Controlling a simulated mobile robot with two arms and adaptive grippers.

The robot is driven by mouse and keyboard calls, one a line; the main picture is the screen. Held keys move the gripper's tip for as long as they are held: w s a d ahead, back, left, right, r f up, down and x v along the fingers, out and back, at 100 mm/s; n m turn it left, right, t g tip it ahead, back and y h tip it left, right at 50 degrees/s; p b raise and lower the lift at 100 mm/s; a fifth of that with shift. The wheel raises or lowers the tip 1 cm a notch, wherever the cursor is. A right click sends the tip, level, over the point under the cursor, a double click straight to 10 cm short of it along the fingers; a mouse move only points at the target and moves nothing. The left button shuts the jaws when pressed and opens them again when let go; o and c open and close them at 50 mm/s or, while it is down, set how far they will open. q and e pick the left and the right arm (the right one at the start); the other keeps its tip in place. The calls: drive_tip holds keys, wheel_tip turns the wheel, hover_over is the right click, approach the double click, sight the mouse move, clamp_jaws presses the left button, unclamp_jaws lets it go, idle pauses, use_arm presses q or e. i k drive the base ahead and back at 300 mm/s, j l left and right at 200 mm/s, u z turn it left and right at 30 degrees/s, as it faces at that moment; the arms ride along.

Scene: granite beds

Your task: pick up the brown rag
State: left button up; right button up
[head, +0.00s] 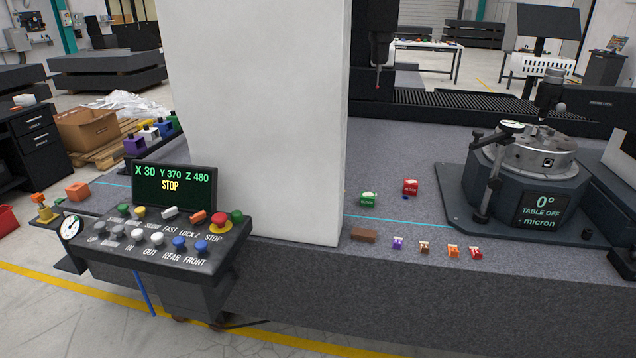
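A small flat brown piece (363,235) lies on the grey granite bed (395,280), close to its front edge and just right of the foot of the white column. It looks like a folded brown rag, but it is too small to be sure of cloth. A smaller brown item (424,248) with a pale top stands further right in a row. Neither of my grippers shows in the head view.
Small purple (398,243), orange (453,251) and red (476,253) items line the front edge. Green (368,199) and red (410,187) blocks sit behind. A white column (255,120), control panel (165,240) and rotary table (525,175) flank the bed.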

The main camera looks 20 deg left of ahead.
sight(356, 233)
drive_tip(key=i+l+u, duration=0.15)
drive_tip(key=l+u, duration=0.25)
drive_tip(key=l, duration=0.35)
drive_tip(key=l+u, duration=0.4)
drive_tip(key=l, duration=0.35)
